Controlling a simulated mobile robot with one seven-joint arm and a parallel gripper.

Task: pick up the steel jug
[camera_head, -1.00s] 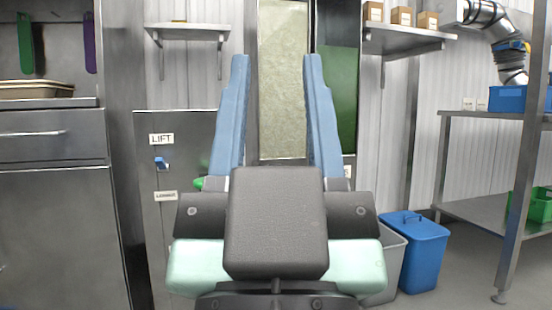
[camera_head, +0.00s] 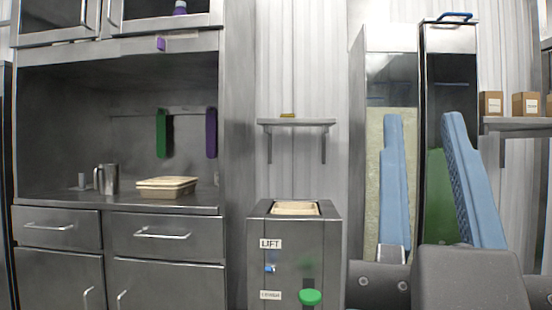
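The steel jug (camera_head: 111,180) stands upright on the steel counter (camera_head: 60,200) at the left, inside the open bay of a cabinet. Its handle is on its left side. My gripper (camera_head: 423,125) is at the right of the view, its two blue fingers pointing up and spread wide apart. Nothing shows between the fingers except the background behind them. The gripper is well to the right of the jug and apart from it.
A shallow beige tray (camera_head: 167,187) sits on the counter just right of the jug, with a small grey item (camera_head: 82,181) to the jug's left. The steel LIFT box (camera_head: 292,235), holding another tray, stands between the cabinet and my gripper. A wall shelf (camera_head: 296,122) hangs above it.

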